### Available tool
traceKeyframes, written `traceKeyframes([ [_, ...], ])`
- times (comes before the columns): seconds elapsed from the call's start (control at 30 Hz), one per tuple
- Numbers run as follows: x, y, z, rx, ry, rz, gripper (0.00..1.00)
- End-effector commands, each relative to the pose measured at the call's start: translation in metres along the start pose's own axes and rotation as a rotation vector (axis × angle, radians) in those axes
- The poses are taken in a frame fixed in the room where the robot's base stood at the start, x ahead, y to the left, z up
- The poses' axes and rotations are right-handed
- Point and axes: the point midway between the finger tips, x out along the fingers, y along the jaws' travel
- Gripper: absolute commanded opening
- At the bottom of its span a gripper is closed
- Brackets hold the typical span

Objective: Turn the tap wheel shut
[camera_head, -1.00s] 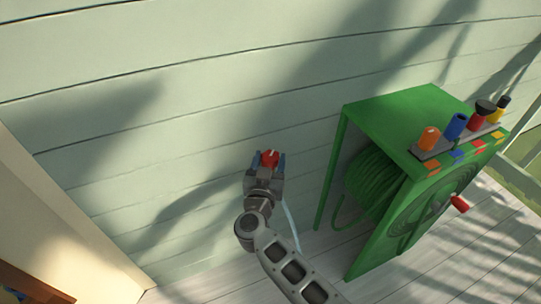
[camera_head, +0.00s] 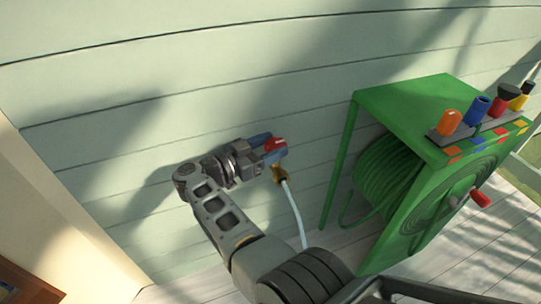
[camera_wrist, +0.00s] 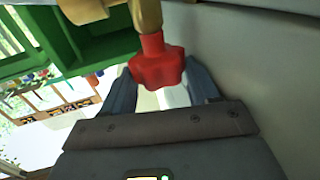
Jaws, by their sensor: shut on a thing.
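The red tap wheel (camera_head: 275,145) sits on a brass tap (camera_head: 278,173) at the pale green plank wall, with a pale hose hanging from it. My gripper (camera_head: 270,148) reaches it from the left, its blue fingers shut on the wheel. In the wrist view the red lobed wheel (camera_wrist: 157,68) lies between the two blue fingers, with the brass stem (camera_wrist: 147,15) beyond it. The fingers partly hide the wheel in the head view.
A green hose reel box (camera_head: 415,110) stands to the right, with coiled green hose, a red crank handle (camera_head: 480,198) and several coloured nozzles on top. A cream panel (camera_head: 60,215) stands at the left. The wall left of the tap is bare.

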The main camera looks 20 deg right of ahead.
Motion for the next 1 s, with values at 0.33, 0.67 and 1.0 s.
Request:
traceKeyframes([
  [0.33, -0.0001, -0.0008, 0.002, -0.002, -0.002, 0.056, 0.29],
  [0.67, 0.0003, -0.0006, 0.0016, -0.002, -0.002, 0.058, 0.29],
  [1.0, 0.0005, -0.001, 0.0005, 0.0, -0.001, 0.058, 0.85],
])
